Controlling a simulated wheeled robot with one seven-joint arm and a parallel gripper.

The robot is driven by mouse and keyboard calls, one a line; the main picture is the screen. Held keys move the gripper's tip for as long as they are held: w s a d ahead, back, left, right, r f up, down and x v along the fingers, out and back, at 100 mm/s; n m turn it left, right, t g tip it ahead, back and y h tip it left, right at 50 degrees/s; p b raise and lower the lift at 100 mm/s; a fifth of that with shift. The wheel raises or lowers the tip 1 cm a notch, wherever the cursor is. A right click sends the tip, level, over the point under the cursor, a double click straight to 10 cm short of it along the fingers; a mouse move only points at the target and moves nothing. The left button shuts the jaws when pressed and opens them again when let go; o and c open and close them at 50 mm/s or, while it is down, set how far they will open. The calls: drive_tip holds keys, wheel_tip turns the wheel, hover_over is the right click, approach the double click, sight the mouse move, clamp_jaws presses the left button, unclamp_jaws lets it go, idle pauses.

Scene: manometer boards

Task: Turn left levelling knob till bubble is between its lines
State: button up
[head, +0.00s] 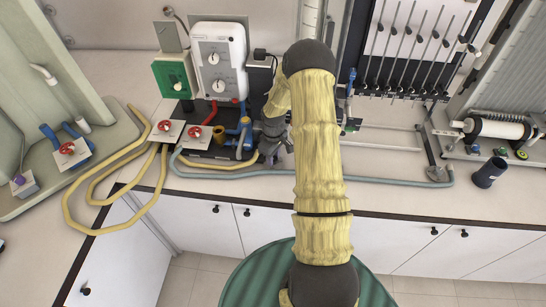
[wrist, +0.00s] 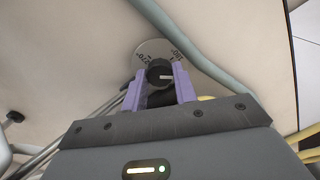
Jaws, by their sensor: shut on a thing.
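My gripper (wrist: 158,82) is shut on a black round knob (wrist: 159,71) in the wrist view, with one purple finger on each side of it. The knob has a pale pointer mark that points right. In the head view my gripper (head: 270,158) is low at the bench, left of my yellow-sleeved arm, and the arm and wrist hide the knob. I cannot make out the bubble or its lines in either view.
A grey-blue hose (wrist: 190,45) passes close beside the plate. On the bench (head: 400,200) stand red-handled valves (head: 194,132), yellow hoses (head: 110,165), a white control box (head: 219,58), a board with slanted tubes (head: 415,45) and a dark cup (head: 489,172). The front strip right of my arm is mostly clear.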

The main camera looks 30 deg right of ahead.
drive_tip(key=o, duration=1)
wheel_tip(320, 180, up, 18)
drive_tip(key=b, duration=0.4)
drive_tip(key=shift+f, duration=0.25)
drive_tip(key=s+a+r+m+t, duration=0.1)
drive_tip(key=s+a+m, duration=0.1)
drive_tip(key=s+a, duration=0.3)
drive_tip(key=s+a+r+m, duration=0.1)
drive_tip(key=s+a, duration=0.4)
drive_tip(key=s, duration=0.3)
drive_tip(key=s+a+r+m+t, duration=0.1)
drive_tip(key=s+a+m, duration=0.1)
drive_tip(key=s+a, duration=0.3)
drive_tip(key=shift+s+a+r+m+t, duration=0.1)
drive_tip(key=shift+s+a+m+t, duration=0.15)
drive_tip(key=shift+s, duration=0.45)
